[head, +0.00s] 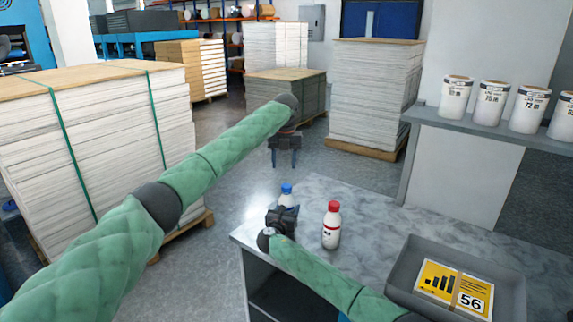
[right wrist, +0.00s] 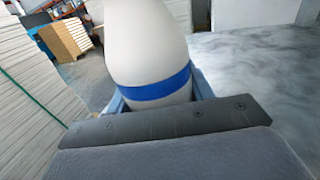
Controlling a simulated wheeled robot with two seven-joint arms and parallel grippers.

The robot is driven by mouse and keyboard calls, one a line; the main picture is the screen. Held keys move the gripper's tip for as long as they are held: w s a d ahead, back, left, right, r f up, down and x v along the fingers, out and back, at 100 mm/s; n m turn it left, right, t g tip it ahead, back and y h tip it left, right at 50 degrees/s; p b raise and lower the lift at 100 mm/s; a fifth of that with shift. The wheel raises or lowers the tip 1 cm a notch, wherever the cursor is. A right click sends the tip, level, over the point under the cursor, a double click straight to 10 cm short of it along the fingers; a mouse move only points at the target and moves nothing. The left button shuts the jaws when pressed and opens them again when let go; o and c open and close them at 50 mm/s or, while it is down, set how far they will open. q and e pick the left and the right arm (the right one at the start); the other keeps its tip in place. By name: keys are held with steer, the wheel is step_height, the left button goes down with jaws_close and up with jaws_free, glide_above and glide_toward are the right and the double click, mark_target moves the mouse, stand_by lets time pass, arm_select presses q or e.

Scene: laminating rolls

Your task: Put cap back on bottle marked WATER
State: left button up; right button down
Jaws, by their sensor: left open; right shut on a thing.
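A white bottle with a blue cap (head: 287,188) stands near the counter's far left corner. My right gripper (head: 282,215) is shut on this bottle and hides its lower part. In the right wrist view the white bottle (right wrist: 147,45) with a blue band fills the space between the fingers. Its top is cut off there. A white bottle with a red cap (head: 332,227) stands upright to the right, apart from the gripper. No WATER marking is readable on either bottle. My left gripper (head: 285,158) is open and empty, pointing down beyond the counter's far edge. No loose cap shows.
The grey marbled counter (head: 385,215) has free room behind the red-capped bottle. A grey tray (head: 403,272) with a yellow card marked 56 sits at the front right. Several white tubs (head: 492,103) line a shelf (head: 455,122). Stacked sheets (head: 110,130) stand at the left.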

arm_select(q)
steer(key=n, duration=1.4)
steer(key=shift+s+d+f, duration=0.1)
steer(key=shift+s, duration=0.05)
steer(key=n, duration=0.6)
steer(key=shift+s+d+f+n, duration=0.1)
steer(key=shift+f+n, duration=0.05)
steer(key=shift+n, duration=0.25)
steer(key=n, duration=0.6)
steer(key=shift+s+d+n, duration=0.1)
steer(key=shift+n, duration=0.3)
steer(key=n, duration=0.9)
steer(key=shift+d+n, duration=0.1)
steer(key=shift+n, duration=0.3)
steer(key=n, duration=0.9)
steer(key=shift+n, duration=0.3)
